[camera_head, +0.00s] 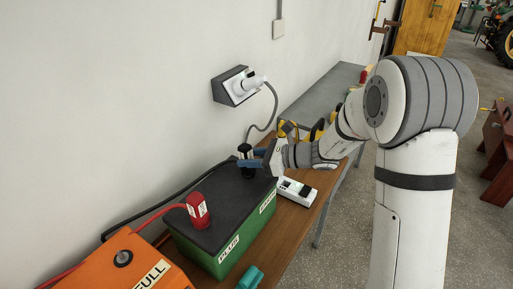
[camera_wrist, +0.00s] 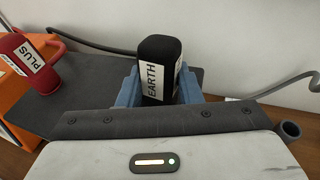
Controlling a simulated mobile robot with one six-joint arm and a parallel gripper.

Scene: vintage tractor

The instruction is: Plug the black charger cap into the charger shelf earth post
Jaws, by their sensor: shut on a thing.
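My gripper (camera_head: 252,163) has its blue fingers shut on the black cap (camera_head: 245,150), over the far end of a green box (camera_head: 215,255) with a dark top. In the wrist view the black cap (camera_wrist: 160,60) stands upright between the fingers, its white EARTH label facing left. The earth post is not visible; the cap and fingers cover that spot. I cannot tell whether the cap is seated or just above the top. A red PLUS cap (camera_head: 198,210) stands on the near end of the box, and also shows in the wrist view (camera_wrist: 38,65).
An orange unit (camera_head: 130,265) marked FULL is at lower left, with a red cable to the red cap. A black cable (camera_head: 150,207) runs along the wall. A wall socket (camera_head: 236,86) with a grey cord is above. A white power strip (camera_head: 296,192) lies beside the box.

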